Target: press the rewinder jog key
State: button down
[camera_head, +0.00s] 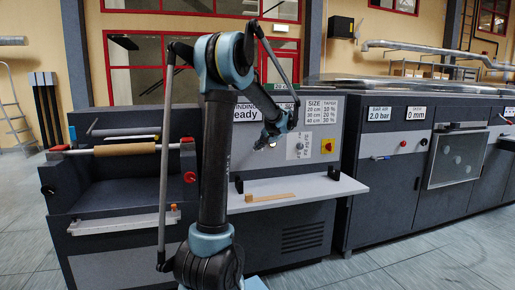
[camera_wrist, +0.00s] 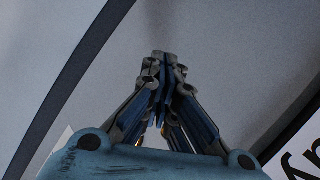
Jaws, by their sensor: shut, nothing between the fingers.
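My gripper (camera_head: 268,139) is in front of the rewinder's control panel (camera_head: 316,172), just below the white display reading "WINDING ... eady" (camera_head: 247,115). In the wrist view my gripper (camera_wrist: 164,65) is shut and empty, its fingertips together against a plain grey background. I cannot tell whether the tips touch a surface. The panel holds a small round control (camera_head: 299,146) with tiny lettering and a yellow square with a red button (camera_head: 327,146), both right of my gripper. I cannot pick out the jog key; my arm covers part of the panel.
A roller with a brown core (camera_head: 131,149) is at the left. In the wrist view, a display corner with black lettering (camera_wrist: 312,150) is at lower right.

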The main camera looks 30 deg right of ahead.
jog(key=shift+w+d, duration=0.15)
jog(key=shift+w, duration=0.25)
dwell(0.6)
jog(key=shift+s, duration=0.1)
dwell(0.3)
jog(key=shift+s+a, duration=0.25)
jog(key=shift+s, duration=0.45)
jog(key=shift+s, duration=0.15)
jog(key=s, duration=0.2)
jog(key=s+a, duration=0.1)
jog(key=s, duration=0.1)
jog(key=shift+s+a, duration=0.1)
jog(key=shift+s, duration=0.2)
dwell(0.6)
